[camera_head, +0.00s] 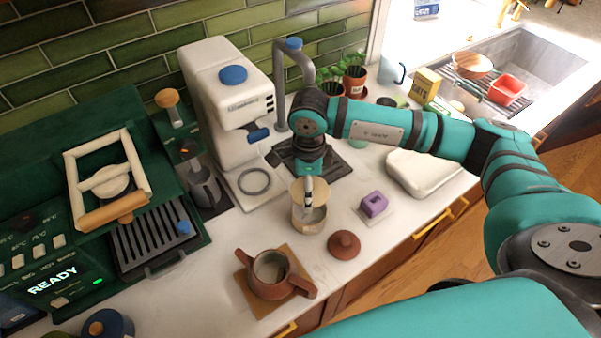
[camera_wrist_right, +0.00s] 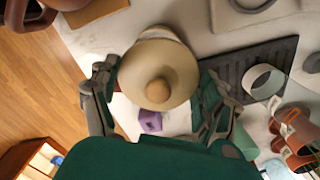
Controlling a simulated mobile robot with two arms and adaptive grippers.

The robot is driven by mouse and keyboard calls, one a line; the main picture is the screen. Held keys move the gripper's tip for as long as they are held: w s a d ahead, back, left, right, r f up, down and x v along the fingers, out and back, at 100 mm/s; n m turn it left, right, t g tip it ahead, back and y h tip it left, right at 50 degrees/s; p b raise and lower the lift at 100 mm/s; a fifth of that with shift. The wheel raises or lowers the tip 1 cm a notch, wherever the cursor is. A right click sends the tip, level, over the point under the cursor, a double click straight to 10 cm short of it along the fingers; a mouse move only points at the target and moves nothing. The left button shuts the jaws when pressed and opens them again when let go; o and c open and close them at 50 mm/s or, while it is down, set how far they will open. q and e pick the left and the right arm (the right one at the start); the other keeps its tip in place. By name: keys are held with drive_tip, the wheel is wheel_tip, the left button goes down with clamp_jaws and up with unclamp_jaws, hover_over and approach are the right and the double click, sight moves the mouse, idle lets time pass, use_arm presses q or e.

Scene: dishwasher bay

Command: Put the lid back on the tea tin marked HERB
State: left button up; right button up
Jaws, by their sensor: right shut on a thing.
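The open pale tea tin (camera_head: 308,222) stands on the white counter in front of the coffee machine; I cannot read any marking on it. Its round beige lid (camera_head: 297,190) is just above its mouth, towards the back, and part of the dark opening shows below it. My right gripper (camera_head: 308,185) comes down from above and is shut on the lid. In the right wrist view the lid (camera_wrist_right: 178,85), knob facing the camera, sits between the fingers of the right gripper (camera_wrist_right: 157,90). It hides most of the tin (camera_wrist_right: 160,32) behind it. My left gripper is not in view.
A brown teapot (camera_head: 270,272) on a mat and its lid (camera_head: 344,244) are in front of the tin. A purple block (camera_head: 374,204) is to its right. The white coffee machine (camera_head: 225,100) and a dark drip tray (camera_head: 325,163) are behind. Some bare counter lies around the tin.

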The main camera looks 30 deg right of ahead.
drive_tip(key=shift+s+f+b, duration=0.25)
drive_tip(key=shift+f+b, duration=0.05)
drive_tip(key=shift+f, duration=0.6)
wheel_tip(320, 180, down, 4)
drive_tip(key=shift+w+r+b, duration=0.15)
drive_tip(key=shift+r+b, duration=0.05)
drive_tip(key=shift+b, duration=1.05)
drive_tip(key=shift+f+b, duration=0.3)
drive_tip(key=shift+f, duration=0.2)
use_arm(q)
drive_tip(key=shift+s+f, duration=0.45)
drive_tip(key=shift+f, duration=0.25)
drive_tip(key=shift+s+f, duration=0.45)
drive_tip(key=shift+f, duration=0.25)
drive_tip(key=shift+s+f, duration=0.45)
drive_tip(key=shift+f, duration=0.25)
use_arm(e)
drive_tip(key=shift+r, duration=0.1)
use_arm(q)
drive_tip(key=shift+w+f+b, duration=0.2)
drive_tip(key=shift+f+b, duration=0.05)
drive_tip(key=shift+b, duration=0.2)
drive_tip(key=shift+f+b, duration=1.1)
use_arm(e)
drive_tip(key=shift+f, duration=0.2)
